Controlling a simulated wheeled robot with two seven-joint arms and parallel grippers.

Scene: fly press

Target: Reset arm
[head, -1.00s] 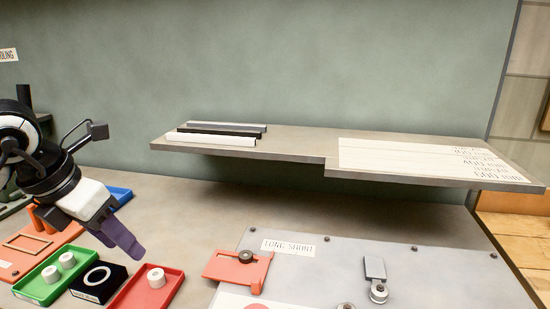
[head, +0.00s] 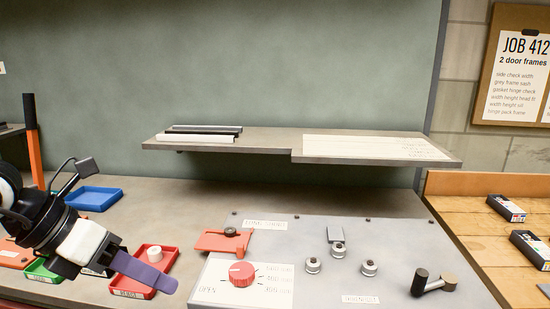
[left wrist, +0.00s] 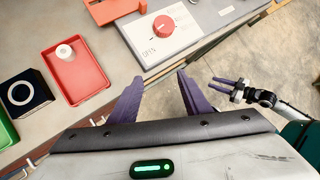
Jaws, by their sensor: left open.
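My left gripper (head: 158,279) is open and empty at the lower left of the head view, in front of the red tray. Its two purple fingers stand apart in the left wrist view (left wrist: 160,77), with bare bench edge beyond them. My right gripper (left wrist: 226,89) shows small at the right of the left wrist view, its purple fingers apart and empty. A crank-like lever with a black grip (head: 419,283) sits at the right of the grey panel (head: 330,285). A red dial (head: 242,274) is on a white plate marked OPEN; it also shows in the left wrist view (left wrist: 162,27).
The red tray (head: 170,263) holds a white roller (head: 155,253). A blue tray (head: 95,198) lies behind. A shelf (head: 270,146) with strips overhangs the bench. A red slide (head: 215,243) and several rollers are on the panel. Dark boxes (head: 507,207) lie on the wooden bench right.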

